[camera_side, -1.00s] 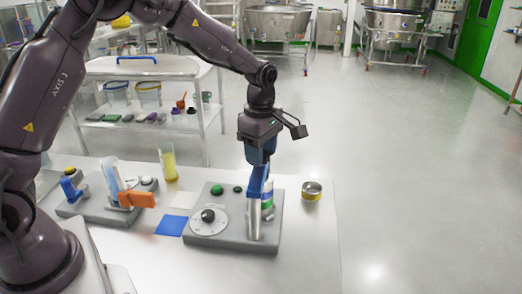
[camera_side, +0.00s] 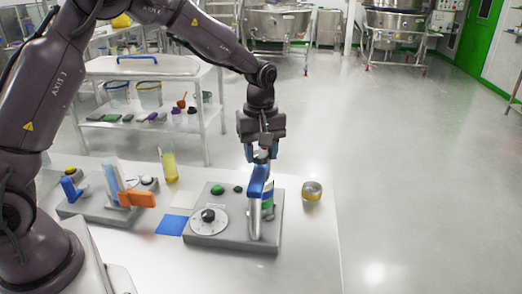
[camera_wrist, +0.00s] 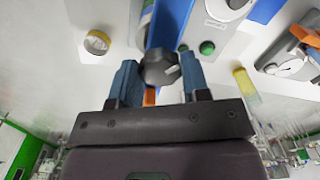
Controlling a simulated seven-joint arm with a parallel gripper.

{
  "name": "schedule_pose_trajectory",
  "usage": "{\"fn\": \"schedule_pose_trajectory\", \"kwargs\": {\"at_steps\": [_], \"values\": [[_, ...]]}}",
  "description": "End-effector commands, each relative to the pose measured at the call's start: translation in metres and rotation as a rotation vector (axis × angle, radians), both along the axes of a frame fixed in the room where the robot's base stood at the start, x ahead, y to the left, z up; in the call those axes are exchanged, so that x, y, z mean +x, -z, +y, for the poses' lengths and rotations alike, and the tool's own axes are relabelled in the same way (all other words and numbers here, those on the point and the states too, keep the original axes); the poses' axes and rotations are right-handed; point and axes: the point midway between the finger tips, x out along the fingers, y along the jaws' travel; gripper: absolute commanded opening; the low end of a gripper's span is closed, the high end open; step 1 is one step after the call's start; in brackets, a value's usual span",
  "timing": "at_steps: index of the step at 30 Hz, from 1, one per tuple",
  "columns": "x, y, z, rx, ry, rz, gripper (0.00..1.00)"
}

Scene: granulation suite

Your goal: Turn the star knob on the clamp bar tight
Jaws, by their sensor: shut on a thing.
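The dark star knob (camera_wrist: 160,68) sits at the end of the blue clamp bar (camera_wrist: 168,22) in the wrist view. My gripper (camera_wrist: 158,80) is shut on the knob, one blue-grey finger on each side. In the side view my gripper (camera_side: 261,156) points down over the top of the clamp bar (camera_side: 258,182); the knob is mostly hidden there between the fingers. The bar stands at the right of a grey base unit (camera_side: 225,233), beside a metal post (camera_side: 254,223) and a partly hidden white, green and blue container (camera_side: 267,197).
A second fixture with an orange part (camera_side: 137,199), a yellow-filled cylinder (camera_side: 169,165) and a blue mat (camera_side: 171,225) lie left. The table's right front is clear.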

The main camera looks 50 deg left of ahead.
Motion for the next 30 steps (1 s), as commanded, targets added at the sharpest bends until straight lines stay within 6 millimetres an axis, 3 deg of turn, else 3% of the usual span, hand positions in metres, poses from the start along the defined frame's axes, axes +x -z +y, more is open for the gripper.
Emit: {"fn": "schedule_pose_trajectory", "kwargs": {"at_steps": [30], "values": [[-0.0014,-0.0015,0.0017,-0.001,0.966,-0.002,0.19]]}}
